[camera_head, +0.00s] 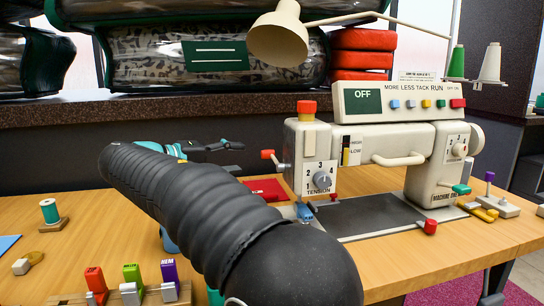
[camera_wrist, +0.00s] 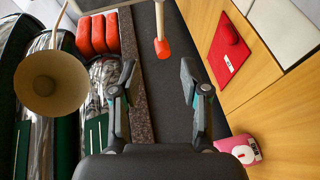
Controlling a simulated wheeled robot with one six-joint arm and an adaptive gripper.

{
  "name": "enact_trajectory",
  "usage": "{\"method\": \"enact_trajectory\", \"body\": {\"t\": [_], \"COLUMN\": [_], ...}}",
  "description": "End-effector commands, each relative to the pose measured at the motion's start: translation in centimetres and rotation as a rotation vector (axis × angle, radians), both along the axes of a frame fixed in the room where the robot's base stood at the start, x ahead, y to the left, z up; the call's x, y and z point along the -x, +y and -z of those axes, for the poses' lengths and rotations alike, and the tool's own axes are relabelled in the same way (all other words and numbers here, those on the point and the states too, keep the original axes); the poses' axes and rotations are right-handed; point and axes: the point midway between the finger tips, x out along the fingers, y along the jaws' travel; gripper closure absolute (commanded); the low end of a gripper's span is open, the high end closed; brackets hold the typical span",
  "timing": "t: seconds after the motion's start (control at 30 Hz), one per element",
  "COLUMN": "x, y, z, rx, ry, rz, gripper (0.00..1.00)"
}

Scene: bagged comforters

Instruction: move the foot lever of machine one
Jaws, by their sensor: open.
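Machine one (camera_head: 400,165) is a cream sewing machine on the wooden table, with "MACHINE ONE" lettering low on its right side and a green display reading OFF. A red-tipped lever (camera_head: 267,154) sticks out from the left of its head; I cannot read a label that names it the foot lever. In the wrist view a red knob on a pale rod (camera_wrist: 162,48), apparently this lever, lies ahead of the fingers, between their lines. My gripper (camera_head: 228,157) is open and empty, left of the lever and apart from it. My black arm hides part of the table and gripper.
Bagged comforters (camera_head: 180,60) and red folded stacks (camera_head: 360,55) sit on the back shelf. A red pad (camera_head: 265,190) lies below my gripper. Colored levers (camera_head: 131,280) stand front left. A red knob (camera_head: 430,226) is by the machine's bed.

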Motion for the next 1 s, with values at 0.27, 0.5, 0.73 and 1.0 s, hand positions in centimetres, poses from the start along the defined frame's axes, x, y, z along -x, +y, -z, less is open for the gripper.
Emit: {"method": "enact_trajectory", "body": {"t": [0.27,0.5,0.73,1.0], "x": [-3.3,-5.7,-6.9,-7.1], "y": [-4.1,-7.0,-8.5,-8.7], "z": [0.8,1.4,1.8,1.9], "rx": [0.000,-0.001,-0.001,-0.001], "ry": [0.000,0.001,0.002,0.001], "rz": [0.002,0.000,-0.002,-0.004], "gripper": [0.54,0.54,0.54,0.54]}}
